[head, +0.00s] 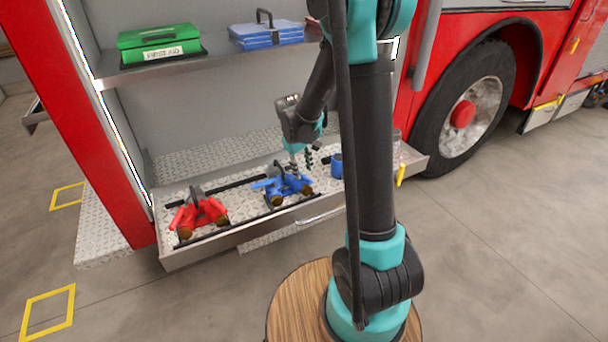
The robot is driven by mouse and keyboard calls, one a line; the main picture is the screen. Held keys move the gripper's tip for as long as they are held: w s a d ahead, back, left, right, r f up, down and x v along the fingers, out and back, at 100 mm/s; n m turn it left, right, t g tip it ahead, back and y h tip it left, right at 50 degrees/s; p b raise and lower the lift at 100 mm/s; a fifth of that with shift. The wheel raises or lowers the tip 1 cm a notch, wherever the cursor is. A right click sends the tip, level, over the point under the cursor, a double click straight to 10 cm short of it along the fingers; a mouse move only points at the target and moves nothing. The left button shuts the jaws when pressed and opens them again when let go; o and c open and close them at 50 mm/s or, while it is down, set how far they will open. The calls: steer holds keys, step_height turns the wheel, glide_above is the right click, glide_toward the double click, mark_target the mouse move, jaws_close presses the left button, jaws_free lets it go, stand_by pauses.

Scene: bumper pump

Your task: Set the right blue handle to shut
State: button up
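A blue valve fitting (288,187) with blue handles and brass-coloured outlets sits on the pulled-out tray of the fire engine. Its left handle (265,183) sticks out to the left. The right blue handle is partly covered by my gripper, so its exact angle cannot be made out. My gripper (300,160) points down just above the right part of the blue fitting. Its fingers are small and dark here. I cannot tell whether they are open or shut, or whether they touch the handle.
A red valve fitting (199,214) sits left of the blue one on the tray (213,247). A blue cylinder (336,166) stands to the right. Open floor lies in front.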

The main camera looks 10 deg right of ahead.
mark_target(305, 176)
steer(key=shift+w+d+f, duration=0.1)
steer(key=shift+d+f, duration=0.05)
steer(key=shift+f, duration=0.6)
steer(key=shift+w+d+f, duration=0.1)
steer(key=shift+f, duration=0.65)
steer(key=shift+c, duration=0.4)
jaws_close()
